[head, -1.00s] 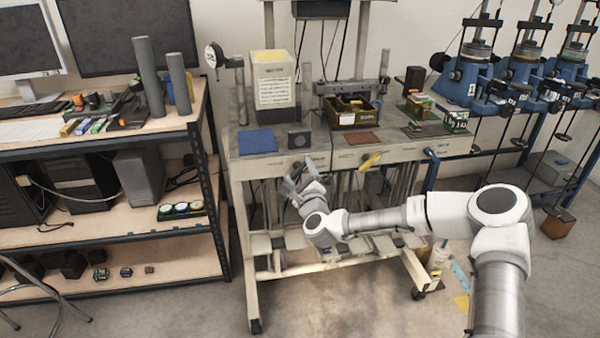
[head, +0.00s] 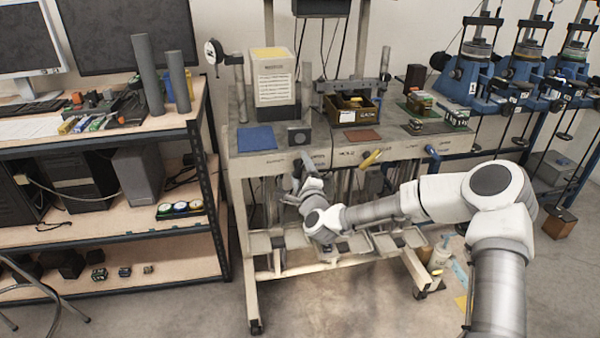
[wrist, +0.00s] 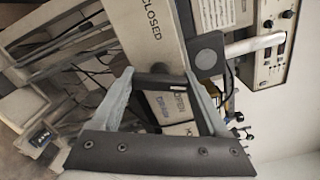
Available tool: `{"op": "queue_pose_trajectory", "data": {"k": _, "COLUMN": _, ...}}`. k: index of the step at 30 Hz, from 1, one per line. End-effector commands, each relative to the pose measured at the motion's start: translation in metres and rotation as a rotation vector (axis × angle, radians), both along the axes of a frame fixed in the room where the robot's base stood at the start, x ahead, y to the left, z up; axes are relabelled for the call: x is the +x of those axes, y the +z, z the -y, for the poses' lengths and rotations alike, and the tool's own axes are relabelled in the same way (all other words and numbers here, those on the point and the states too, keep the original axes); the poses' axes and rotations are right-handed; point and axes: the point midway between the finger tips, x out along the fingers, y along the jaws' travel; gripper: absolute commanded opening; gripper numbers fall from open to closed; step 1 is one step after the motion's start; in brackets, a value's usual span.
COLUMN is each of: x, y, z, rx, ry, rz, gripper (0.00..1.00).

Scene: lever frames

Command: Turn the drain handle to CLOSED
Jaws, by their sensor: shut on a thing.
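My gripper (head: 298,168) is at the front of the bench, just below its left front panel (head: 262,164). In the wrist view my gripper (wrist: 158,77) has its two pale fingers shut on a dark handle (wrist: 158,82), which spans between the fingertips. The word CLOSED (wrist: 150,18) is on the panel beyond the left fingertip, turned sideways. In the head view my gripper and wrist hide the handle.
A yellow handle (head: 370,158) and a blue handle (head: 432,152) stick out of the bench front to the right. The bench top holds a blue mat (head: 256,138) and a box of parts (head: 352,114). A shelf (head: 205,170) stands to the left.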

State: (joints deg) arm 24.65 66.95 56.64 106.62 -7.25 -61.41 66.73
Motion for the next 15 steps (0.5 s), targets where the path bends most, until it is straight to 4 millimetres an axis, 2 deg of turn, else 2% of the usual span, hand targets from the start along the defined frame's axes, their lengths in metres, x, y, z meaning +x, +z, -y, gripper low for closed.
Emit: {"op": "queue_pose_trajectory", "data": {"k": 15, "x": -0.0004, "y": -0.0017, "z": -0.0006, "rx": -0.477, "ry": 0.001, "rz": 0.140, "gripper": 0.22}}
